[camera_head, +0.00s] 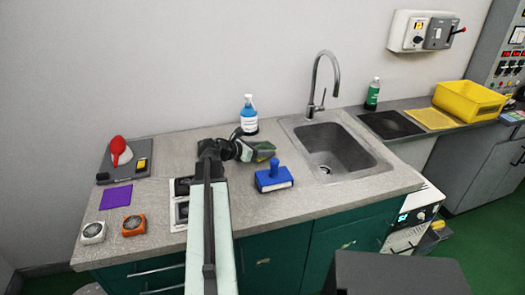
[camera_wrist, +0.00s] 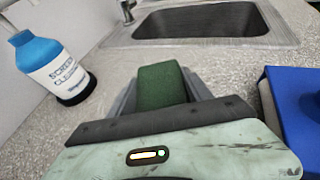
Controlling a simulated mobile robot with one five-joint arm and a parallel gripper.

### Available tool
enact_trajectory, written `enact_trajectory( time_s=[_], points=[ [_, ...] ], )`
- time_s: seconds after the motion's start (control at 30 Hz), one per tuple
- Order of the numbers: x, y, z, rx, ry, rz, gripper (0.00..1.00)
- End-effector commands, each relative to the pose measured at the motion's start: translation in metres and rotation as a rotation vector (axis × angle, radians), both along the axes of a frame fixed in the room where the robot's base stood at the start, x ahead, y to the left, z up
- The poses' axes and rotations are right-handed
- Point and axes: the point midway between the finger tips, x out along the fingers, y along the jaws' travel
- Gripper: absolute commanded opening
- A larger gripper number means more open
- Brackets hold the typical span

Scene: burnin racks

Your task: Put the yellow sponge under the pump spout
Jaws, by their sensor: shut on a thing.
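My gripper (camera_head: 262,150) is shut on the sponge (camera_head: 265,156), over the counter between the bottle and the sink. In the wrist view the sponge (camera_wrist: 163,86) shows its dark green face between the fingers; a little yellow shows in the head view. A bottle with clear blue liquid and a light cap (camera_head: 249,114) stands behind my gripper at the wall. In the wrist view this bottle (camera_wrist: 52,66) is at the left, with a blue top, a white label and a dark base. I cannot make out a spout on it.
A blue-handled block (camera_head: 273,178) stands just right of my gripper. The sink (camera_head: 335,150) with its tall tap (camera_head: 322,80) lies further right. A green bottle (camera_head: 372,95) and yellow basket (camera_head: 469,102) are beyond it.

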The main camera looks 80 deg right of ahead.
Motion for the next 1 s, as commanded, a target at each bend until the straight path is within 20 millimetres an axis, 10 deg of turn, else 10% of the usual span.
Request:
enact_trajectory(
  time_s=[0.5,0.53,0.6,1.0],
  points=[
    [0.0008,0.0001,-0.0117,0.000,0.000,0.001,0.21],
    [0.0009,0.0001,-0.0104,0.000,0.000,0.001,0.66],
    [0.0010,0.0001,-0.0101,0.000,0.000,0.001,0.83],
    [0.0073,0.0074,-0.0041,0.000,0.000,0.004,0.83]
  ],
)
